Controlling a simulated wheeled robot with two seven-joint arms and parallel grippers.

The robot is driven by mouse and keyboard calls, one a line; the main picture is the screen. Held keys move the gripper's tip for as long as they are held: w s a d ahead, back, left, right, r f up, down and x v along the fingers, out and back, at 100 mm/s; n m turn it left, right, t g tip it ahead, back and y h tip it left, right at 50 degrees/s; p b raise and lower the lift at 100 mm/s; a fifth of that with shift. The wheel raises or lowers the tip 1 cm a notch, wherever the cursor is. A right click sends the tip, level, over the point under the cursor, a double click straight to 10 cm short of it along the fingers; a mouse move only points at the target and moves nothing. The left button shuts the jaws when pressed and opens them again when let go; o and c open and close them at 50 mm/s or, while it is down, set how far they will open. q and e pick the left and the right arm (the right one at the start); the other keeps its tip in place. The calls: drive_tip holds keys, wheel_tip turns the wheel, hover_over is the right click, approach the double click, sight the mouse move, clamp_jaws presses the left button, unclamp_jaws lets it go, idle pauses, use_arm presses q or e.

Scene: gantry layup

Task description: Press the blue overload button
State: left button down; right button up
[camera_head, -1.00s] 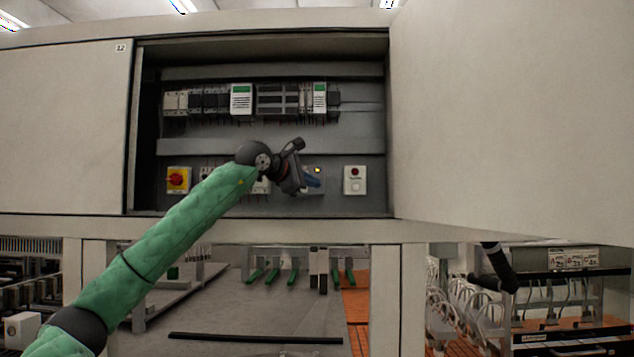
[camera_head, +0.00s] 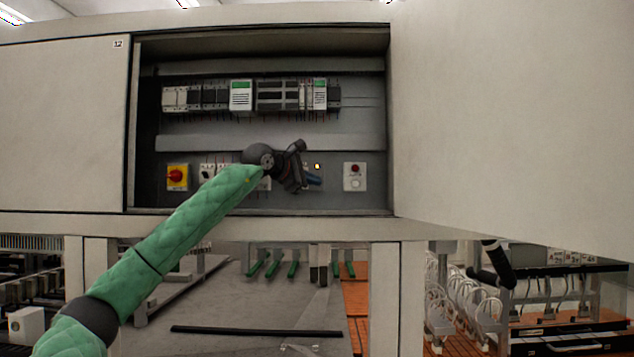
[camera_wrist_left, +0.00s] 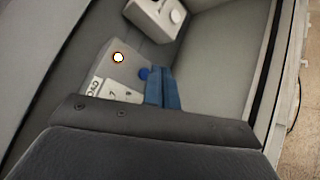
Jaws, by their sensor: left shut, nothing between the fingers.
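In the head view my left gripper (camera_head: 314,180) is inside the open cabinet, in front of the lower row of controls. It covers most of the button's plate there, and only the lit amber lamp (camera_head: 317,166) shows clearly. My right gripper is not in view.
A yellow plate with a red rotary switch (camera_head: 177,176) is at the left of the row. A white box with a red and a white button (camera_head: 355,176) is to the right. Rail modules (camera_head: 240,95) sit above. An open cabinet door (camera_head: 510,120) stands at the right.

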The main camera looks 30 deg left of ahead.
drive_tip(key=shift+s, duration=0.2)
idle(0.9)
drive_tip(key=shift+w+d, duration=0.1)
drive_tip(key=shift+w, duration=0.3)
use_arm(q)
drive_tip(key=shift+w+a, duration=0.1)
drive_tip(key=shift+w, duration=0.05)
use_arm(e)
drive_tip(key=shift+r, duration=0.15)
use_arm(q)
drive_tip(key=shift+w, duration=0.1)
drive_tip(key=shift+w+a, duration=0.1)
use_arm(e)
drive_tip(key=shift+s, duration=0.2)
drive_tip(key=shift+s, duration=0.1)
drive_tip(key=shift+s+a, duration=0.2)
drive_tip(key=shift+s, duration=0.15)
use_arm(q)
drive_tip(key=shift+w, duration=0.1)
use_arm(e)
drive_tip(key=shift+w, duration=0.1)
